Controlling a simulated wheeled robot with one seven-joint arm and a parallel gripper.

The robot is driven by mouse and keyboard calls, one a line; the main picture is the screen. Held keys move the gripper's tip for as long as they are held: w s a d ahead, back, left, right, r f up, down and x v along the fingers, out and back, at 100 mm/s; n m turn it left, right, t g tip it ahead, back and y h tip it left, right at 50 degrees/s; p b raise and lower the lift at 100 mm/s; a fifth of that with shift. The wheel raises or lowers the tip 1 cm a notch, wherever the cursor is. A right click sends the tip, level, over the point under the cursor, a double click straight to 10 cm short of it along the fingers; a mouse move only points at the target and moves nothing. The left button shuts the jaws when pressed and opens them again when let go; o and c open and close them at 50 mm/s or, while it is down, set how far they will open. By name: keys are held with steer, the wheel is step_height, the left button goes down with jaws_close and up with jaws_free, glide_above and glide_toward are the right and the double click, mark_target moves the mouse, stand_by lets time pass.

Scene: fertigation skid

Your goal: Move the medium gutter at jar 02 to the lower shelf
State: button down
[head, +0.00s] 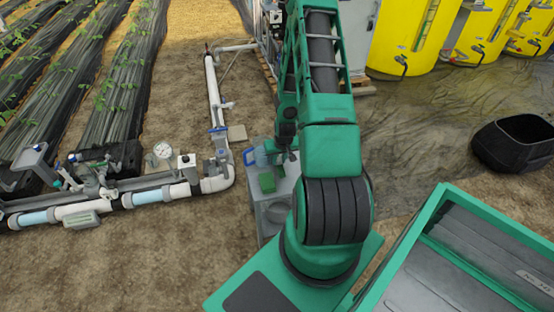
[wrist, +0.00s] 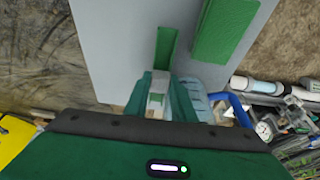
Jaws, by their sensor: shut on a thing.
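My gripper (wrist: 165,90) is shut at the top of the wrist view's lower half, over a grey stand. A small green channel-like piece (wrist: 166,45) shows at its fingertips and appears to be what it grips; the contact is partly hidden. I cannot confirm from any label that this is the medium gutter. A second green block (wrist: 222,32) lies apart on the grey top, also seen in the head view (head: 267,182). The grey stand (head: 275,213) has a recess in its front, perhaps the lower shelf. No jar number is readable.
A clear jug with a blue handle (head: 260,156) stands beside my gripper at the stand's far edge. White and blue pipes with valves (head: 152,196) run to the left. Yellow tanks (head: 412,35) and a black tub (head: 515,142) are at right. Bare soil lies left of the stand.

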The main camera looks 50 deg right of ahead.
steer(key=shift+s+a+f, duration=0.1)
steer(key=shift+a+f, duration=0.1)
steer(key=shift+f, duration=0.1)
steer(key=shift+d, duration=0.15)
steer(key=c, duration=1.5)
jaws_free()
steer(key=shift+s+f, duration=0.1)
